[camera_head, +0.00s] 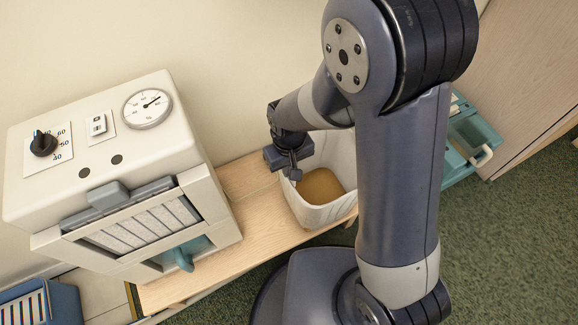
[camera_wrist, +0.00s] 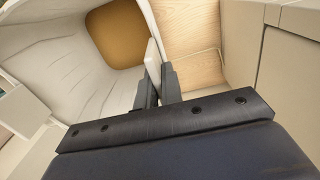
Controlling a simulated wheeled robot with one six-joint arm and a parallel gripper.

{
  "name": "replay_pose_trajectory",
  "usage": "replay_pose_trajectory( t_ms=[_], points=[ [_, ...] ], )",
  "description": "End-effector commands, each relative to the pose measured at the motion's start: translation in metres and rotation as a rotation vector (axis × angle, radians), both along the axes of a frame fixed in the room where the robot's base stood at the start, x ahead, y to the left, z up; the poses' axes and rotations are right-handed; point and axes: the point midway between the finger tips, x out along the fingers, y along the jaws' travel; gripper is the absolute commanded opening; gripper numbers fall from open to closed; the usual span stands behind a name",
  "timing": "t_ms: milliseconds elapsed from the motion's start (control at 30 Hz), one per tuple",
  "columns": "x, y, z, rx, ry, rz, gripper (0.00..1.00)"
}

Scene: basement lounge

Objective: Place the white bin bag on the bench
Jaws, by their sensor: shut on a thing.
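The white bin bag (camera_head: 318,214) is an open, box-shaped white thing with a brownish-yellow bottom inside. In the head view it is at the wooden bench (camera_head: 255,182), near the right end, tilted in the picture. Whether it rests on the bench or hangs just above it I cannot tell. My gripper (camera_head: 291,173) is at its upper left rim. In the wrist view my gripper (camera_wrist: 160,88) is shut on the bag's thin rim, with the bag's inner wall (camera_wrist: 58,48) to the left and bench wood to the right. My arm hides the bag's right side.
A cream machine (camera_head: 100,160) with a dial, a knob and a teal handle stands on the bench's left part. A blue crate (camera_head: 42,303) is at lower left. A teal container (camera_head: 470,140) stands right, by a wooden panel (camera_head: 522,70). Green carpet (camera_head: 510,245) is clear at right.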

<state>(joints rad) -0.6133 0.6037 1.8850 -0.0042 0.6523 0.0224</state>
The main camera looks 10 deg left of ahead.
Motion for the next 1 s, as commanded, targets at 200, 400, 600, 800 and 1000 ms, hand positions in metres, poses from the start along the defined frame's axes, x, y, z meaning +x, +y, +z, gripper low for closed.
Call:
replay_pose_trajectory(
  t_ms=[200, 400, 600, 800, 1000],
  points=[
    [0.000, 0.000, -0.003, 0.000, 0.000, 0.000, 0.13],
    [0.000, 0.000, -0.003, 0.000, 0.000, 0.000, 0.29],
    [0.000, 0.000, -0.003, 0.000, 0.000, 0.000, 0.29],
    [0.000, 0.000, 0.012, 0.001, -0.002, 0.000, 0.29],
    [0.001, 0.001, 0.055, 0.003, -0.005, 0.000, 0.29]
  ],
)
